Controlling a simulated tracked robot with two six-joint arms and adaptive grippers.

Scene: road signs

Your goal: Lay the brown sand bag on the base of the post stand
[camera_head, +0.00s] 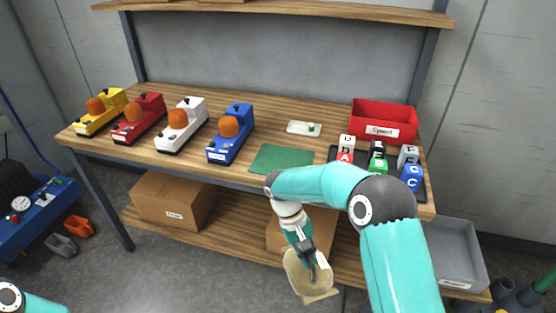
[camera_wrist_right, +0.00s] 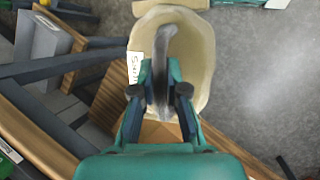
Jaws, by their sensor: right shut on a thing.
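The sand bag (camera_head: 317,292) looks beige and hangs below my right gripper (camera_head: 312,268), in front of the bench's lower shelf in the head view. In the right wrist view the bag (camera_wrist_right: 196,52) fills the top middle, with a grey strap handle (camera_wrist_right: 163,45) and a white label, partly covered, on its left side. My right gripper (camera_wrist_right: 165,92) is shut on the strap. I cannot make out the post stand in either view. Only a piece of my left arm shows at the lower left of the head view; its gripper is out of view.
The wooden workbench (camera_head: 275,118) holds several coloured machines, a green mat (camera_head: 281,159), lettered blocks and a red bin (camera_head: 384,121). Cardboard boxes (camera_head: 173,202) sit on its lower shelf. A grey bin (camera_head: 455,252) stands at right.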

